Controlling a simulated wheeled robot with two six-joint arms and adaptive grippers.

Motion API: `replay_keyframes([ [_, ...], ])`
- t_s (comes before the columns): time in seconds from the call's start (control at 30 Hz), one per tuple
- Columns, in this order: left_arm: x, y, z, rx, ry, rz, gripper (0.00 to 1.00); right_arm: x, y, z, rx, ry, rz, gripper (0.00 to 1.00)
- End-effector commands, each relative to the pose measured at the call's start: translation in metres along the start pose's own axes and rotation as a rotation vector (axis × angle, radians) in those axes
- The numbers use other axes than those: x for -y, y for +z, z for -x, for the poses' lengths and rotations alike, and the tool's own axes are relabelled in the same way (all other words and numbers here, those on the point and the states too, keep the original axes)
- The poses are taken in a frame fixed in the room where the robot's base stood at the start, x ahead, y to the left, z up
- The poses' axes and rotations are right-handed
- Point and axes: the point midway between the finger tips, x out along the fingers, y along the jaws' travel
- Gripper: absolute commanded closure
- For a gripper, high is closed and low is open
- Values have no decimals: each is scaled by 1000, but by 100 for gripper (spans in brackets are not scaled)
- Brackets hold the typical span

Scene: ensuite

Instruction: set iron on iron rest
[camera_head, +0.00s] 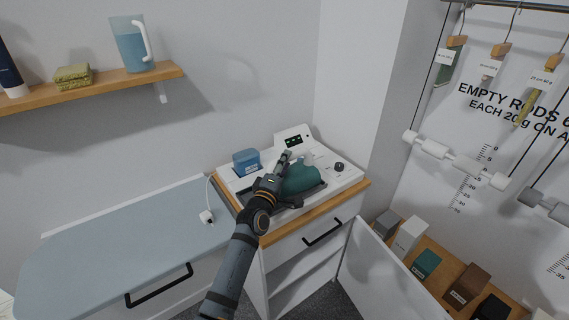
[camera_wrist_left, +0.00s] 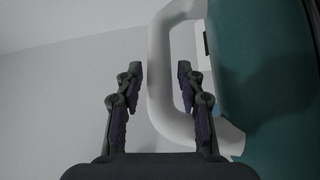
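The iron (camera_head: 300,180) has a teal body and sits on the white cabinet top, with a dark flat edge (camera_head: 318,190) showing beneath it. I cannot tell whether that dark piece is the iron rest. In the left wrist view the iron's teal body (camera_wrist_left: 265,80) fills the right side, and its white loop handle (camera_wrist_left: 160,75) shows between and beyond the fingertips. My left gripper (camera_head: 288,178) is at the iron's left side; in the wrist view (camera_wrist_left: 159,85) its fingers are apart, with the handle nearer the right finger. No grip shows. My right gripper is out of view.
An open door (camera_head: 385,275) stands at front right.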

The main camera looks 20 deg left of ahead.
Motion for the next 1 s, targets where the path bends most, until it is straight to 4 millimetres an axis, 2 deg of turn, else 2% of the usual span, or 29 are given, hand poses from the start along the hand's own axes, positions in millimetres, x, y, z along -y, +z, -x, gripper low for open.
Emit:
replay_keyframes([
  [0.37,-5,-1,0,0,1,0,54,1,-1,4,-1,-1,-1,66],
  [0.47,-2,0,17,0,-1,-1,54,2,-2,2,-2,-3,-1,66],
  [0.8,-1,0,97,0,-1,0,54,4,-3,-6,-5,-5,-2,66],
  [1.0,-3,0,118,0,2,0,54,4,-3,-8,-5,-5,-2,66],
])
